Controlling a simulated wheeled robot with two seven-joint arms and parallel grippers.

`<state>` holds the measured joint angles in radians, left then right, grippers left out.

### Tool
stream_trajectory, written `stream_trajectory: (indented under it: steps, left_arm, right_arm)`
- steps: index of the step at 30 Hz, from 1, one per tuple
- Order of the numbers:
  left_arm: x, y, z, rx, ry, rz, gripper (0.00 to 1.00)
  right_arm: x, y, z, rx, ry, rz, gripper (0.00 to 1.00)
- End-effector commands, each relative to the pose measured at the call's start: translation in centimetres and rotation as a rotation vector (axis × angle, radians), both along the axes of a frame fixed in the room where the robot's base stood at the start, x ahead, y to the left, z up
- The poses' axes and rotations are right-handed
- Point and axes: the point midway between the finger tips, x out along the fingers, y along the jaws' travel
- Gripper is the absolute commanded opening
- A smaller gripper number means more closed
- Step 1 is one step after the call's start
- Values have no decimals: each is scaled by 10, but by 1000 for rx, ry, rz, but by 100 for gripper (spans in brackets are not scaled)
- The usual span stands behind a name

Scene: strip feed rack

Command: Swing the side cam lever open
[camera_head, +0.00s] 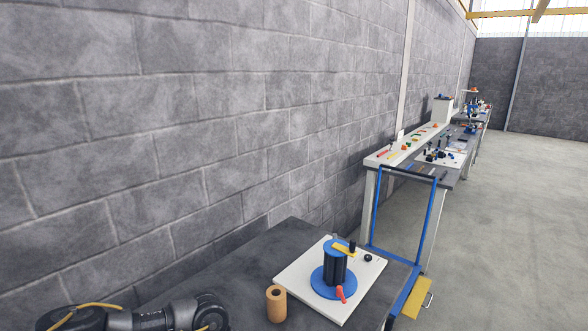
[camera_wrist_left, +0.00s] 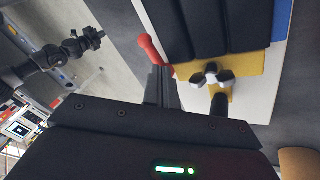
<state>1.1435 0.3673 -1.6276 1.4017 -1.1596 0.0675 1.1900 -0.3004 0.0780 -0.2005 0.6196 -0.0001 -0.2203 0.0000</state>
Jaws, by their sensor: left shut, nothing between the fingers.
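The red cam lever (camera_head: 341,293) sits low at the near side of the black ribbed column (camera_head: 334,268), over the blue round base (camera_head: 322,284). In the left wrist view the red lever (camera_wrist_left: 149,47) has a rounded end and sticks out beside the black ribs (camera_wrist_left: 215,30). My left gripper (camera_wrist_left: 162,72) is shut and empty, its fingertips right beside the lever's lower part. I cannot tell whether they touch it. In the head view only part of my left arm shows at the bottom left; its fingers are hidden.
The device stands on a white board (camera_head: 300,268) on a dark table (camera_head: 240,262). A yellow plate (camera_head: 344,250) tops the column. A star knob (camera_wrist_left: 212,76) is close to my fingers. A tan cylinder (camera_head: 276,304) stands left of the board. A block wall runs behind.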

Motion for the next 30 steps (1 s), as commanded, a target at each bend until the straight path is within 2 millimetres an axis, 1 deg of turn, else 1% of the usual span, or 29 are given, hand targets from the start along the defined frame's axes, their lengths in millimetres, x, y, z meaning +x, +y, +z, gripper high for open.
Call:
stream_trajectory:
  steps: [6,11,18,30]
  left_arm:
    - [-2,-3,-8,0,1,0,0]
    - [-3,-3,-8,0,1,0,0]
    - [-9,-10,-12,-2,3,-3,0]
    - [-13,-15,-17,-5,7,-11,0]
  right_arm:
    - [0,-2,-4,-2,-1,1,0]
    - [1,-3,-2,-3,-2,1,0]
    - [1,-3,0,-4,-2,1,0]
    - [1,-3,-1,-4,-2,0,0]
